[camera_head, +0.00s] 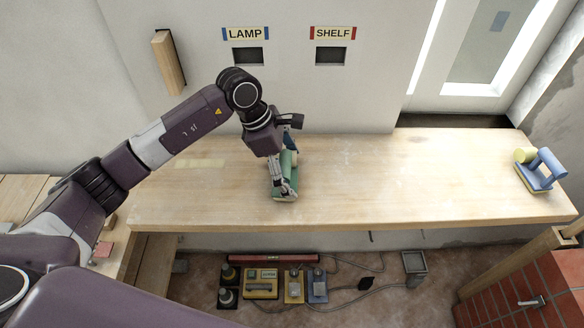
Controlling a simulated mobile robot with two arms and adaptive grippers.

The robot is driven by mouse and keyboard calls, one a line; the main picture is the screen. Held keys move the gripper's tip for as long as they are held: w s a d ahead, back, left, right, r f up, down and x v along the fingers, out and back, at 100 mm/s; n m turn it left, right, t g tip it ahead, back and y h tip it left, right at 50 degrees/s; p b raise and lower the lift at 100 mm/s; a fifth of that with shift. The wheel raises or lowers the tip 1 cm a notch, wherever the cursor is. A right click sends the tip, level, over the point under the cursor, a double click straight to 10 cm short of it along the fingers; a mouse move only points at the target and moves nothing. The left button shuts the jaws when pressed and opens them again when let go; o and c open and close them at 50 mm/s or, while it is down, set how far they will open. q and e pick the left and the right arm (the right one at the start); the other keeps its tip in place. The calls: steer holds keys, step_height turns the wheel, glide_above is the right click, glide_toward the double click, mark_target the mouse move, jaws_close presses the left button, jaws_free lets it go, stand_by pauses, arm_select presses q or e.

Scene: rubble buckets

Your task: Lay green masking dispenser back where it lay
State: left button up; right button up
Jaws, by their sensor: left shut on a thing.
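The green masking dispenser (288,161) is on or just above the wooden bench, left of the middle. My left gripper (284,188) reaches down over it from the left and is shut on it. The fingers hide part of the dispenser, and I cannot tell whether its underside touches the bench top. My right gripper is not in view.
The wooden bench (400,185) is mostly clear to the right. A blue and yellow tool (540,170) stands at its right end. LAMP (245,34) and SHELF (333,33) signs are on the wall behind. Several tools lie on the floor below, near a brick stack (520,290).

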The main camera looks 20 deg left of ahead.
arm_select(q)
steer(key=o, duration=1.2)
steer(key=shift+c, duration=0.2)
